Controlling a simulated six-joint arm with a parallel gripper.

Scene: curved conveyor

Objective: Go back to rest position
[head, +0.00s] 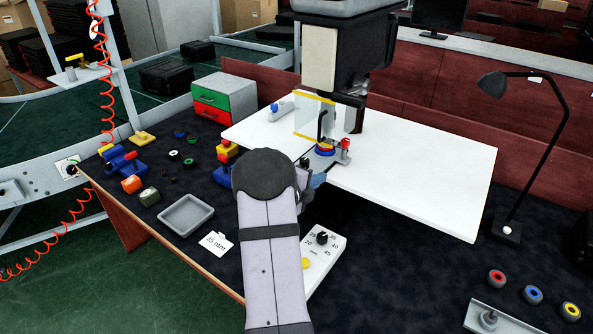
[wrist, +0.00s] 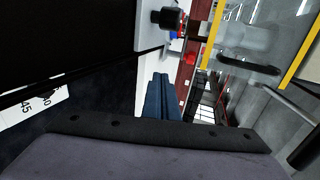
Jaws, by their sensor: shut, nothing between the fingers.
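My gripper (head: 319,180) is in the middle of the head view, partly hidden behind my own arm. Its blue fingers are at the front edge of the white work board (head: 430,165), below the press. In the wrist view, the blue fingers (wrist: 161,80) lie close together with nothing visible between them.
The press (head: 336,60) has a clear guard with yellow edges (head: 314,117), which also shows in the wrist view (wrist: 208,38). A dial box (head: 322,262), grey tray (head: 187,215) and "35 mm" card (head: 215,243) are nearby. A black lamp (head: 540,130) stands right.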

